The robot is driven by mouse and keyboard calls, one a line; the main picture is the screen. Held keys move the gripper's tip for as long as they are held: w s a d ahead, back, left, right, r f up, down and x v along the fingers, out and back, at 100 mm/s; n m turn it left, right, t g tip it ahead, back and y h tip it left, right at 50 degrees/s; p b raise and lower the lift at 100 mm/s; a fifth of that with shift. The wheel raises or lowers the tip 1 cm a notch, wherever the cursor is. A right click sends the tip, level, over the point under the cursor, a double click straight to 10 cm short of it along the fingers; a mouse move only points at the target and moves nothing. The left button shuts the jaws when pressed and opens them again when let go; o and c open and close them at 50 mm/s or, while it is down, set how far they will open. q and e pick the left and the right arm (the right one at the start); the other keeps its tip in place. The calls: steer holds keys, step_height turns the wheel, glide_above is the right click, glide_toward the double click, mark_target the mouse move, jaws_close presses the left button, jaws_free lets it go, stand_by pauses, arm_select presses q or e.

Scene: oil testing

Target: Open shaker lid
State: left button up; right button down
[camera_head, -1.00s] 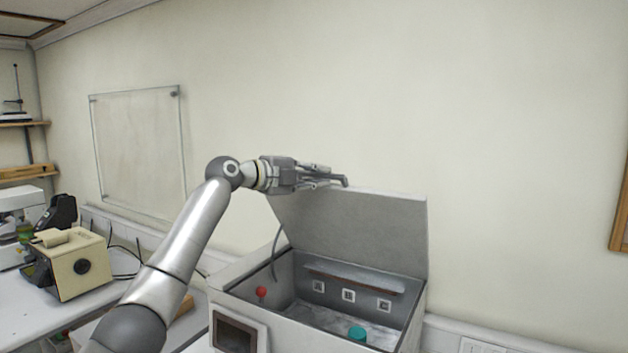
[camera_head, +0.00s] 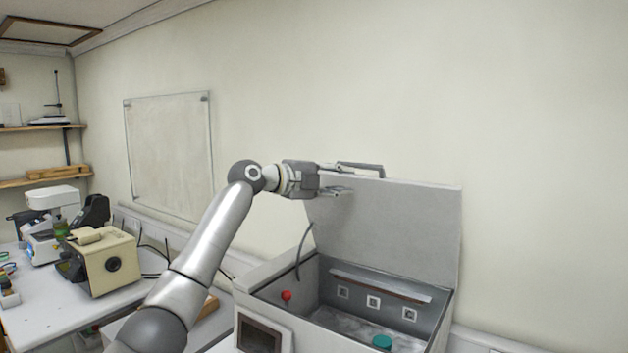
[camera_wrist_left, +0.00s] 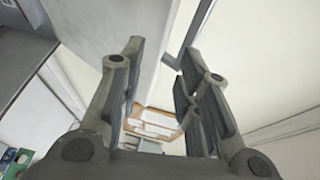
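The shaker (camera_head: 345,335) is a grey box with its lid (camera_head: 400,225) standing up, tilted slightly back against the wall side, so its inside shows. A grey bar handle (camera_head: 365,167) shows at the lid's top edge. My left gripper (camera_head: 345,178) is at the lid's upper left corner, its fingers spread apart and empty. In the left wrist view the open fingers (camera_wrist_left: 157,70) show with the lid (camera_wrist_left: 100,25) and the handle bar (camera_wrist_left: 195,35) beyond them. Contact between fingers and lid cannot be told. My right gripper is not in view.
A teal round piece (camera_head: 381,342) and a red knob (camera_head: 286,295) show in the shaker. A screen (camera_head: 260,337) is on its front. A beige device (camera_head: 105,262) stands on the bench at left. The wall behind is close; air above the lid is clear.

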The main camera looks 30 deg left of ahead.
arm_select(q)
steer(key=v, duration=1.1)
steer(key=shift+d+r, duration=0.15)
stand_by(1.1)
